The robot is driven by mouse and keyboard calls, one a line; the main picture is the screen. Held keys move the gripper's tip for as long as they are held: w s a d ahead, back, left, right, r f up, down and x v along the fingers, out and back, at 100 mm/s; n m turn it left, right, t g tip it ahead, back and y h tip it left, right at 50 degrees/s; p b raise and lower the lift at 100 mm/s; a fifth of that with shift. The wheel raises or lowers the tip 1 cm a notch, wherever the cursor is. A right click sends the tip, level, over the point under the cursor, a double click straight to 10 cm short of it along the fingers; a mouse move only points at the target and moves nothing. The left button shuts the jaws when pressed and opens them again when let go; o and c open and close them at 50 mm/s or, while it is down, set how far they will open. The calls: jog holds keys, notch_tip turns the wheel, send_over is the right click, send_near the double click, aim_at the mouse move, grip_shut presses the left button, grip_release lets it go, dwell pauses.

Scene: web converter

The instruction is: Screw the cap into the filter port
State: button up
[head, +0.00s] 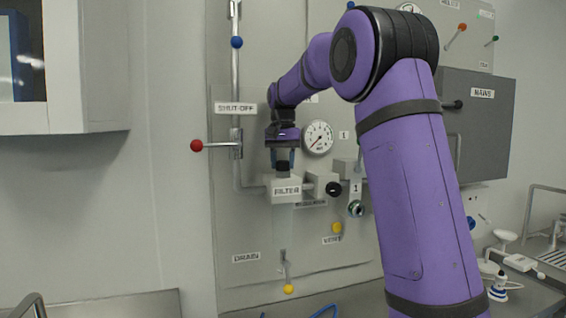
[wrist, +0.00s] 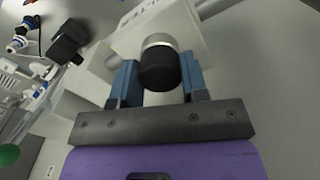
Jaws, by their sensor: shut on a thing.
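The black cap (wrist: 160,72) is between the two blue fingers of my gripper (wrist: 160,84), which are closed around it. In the wrist view a pale metallic ring, apparently the port (wrist: 158,41), shows just beyond the cap, on the grey filter block. In the head view my gripper (head: 283,160) points down over the filter block (head: 287,189), which carries the label FILTER. The dark cap (head: 283,170) is at the top of that block. I cannot tell how deeply the cap sits in the port.
A gauge (head: 318,137) is right of my gripper. A red-knobbed shut-off lever (head: 196,146) sticks out at left. A black knob (head: 333,188) is right of the filter block. A yellow-knobbed drain lever (head: 289,288) hangs below.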

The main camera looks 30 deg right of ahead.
dwell(0.3)
jog(key=shift+m, duration=2.2)
jog(key=o, duration=1)
jog(key=n, duration=0.4)
